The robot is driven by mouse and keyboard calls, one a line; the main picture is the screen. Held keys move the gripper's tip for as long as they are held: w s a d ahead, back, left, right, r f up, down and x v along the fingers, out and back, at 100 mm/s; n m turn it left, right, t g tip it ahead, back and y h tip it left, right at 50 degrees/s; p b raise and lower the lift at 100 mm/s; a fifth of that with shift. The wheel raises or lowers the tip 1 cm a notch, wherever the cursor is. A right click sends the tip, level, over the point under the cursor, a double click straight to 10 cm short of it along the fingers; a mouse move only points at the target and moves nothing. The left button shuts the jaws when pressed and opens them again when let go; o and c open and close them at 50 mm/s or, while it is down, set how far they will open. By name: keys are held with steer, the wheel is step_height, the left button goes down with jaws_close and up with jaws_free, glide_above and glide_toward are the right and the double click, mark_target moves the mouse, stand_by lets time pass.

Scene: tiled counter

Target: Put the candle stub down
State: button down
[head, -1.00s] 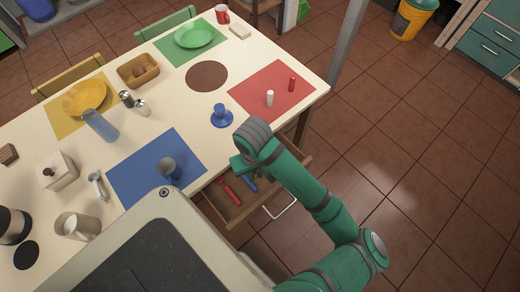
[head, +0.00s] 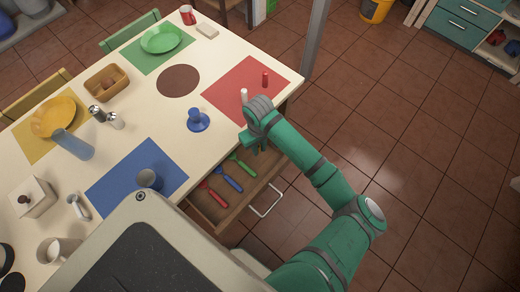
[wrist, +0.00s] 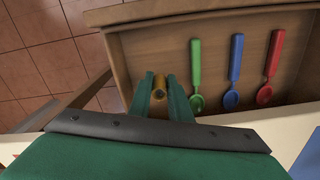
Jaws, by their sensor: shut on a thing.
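My gripper (head: 258,146) is over the far right end of the open drawer, beside the table edge. The fingers and stub appear above the drawer's bare left part in the wrist view, left of the green spoon. I cannot tell their height above the drawer floor.
The wooden drawer (head: 222,214) holds a green (head: 243,165), a blue (head: 228,180) and a red spoon (head: 214,194). On the table, a red mat (head: 226,98) bears a white (head: 244,95) and a red candle-like cylinder (head: 265,79). A blue holder-like object (head: 198,120) stands nearby.

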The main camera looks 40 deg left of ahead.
mark_target(260, 150)
steer(key=shift+w+a+f, duration=0.15)
steer(key=shift+w+f, duration=0.3)
steer(key=shift+f, duration=0.15)
steer(key=f, duration=0.2)
steer(key=shift+w+f, duration=0.3)
steer(key=shift+f, duration=0.45)
steer(key=shift+f, duration=0.2)
steer(key=c, duration=1.6)
jaws_free()
steer(key=shift+c, duration=0.2)
steer(key=shift+r, duration=0.1)
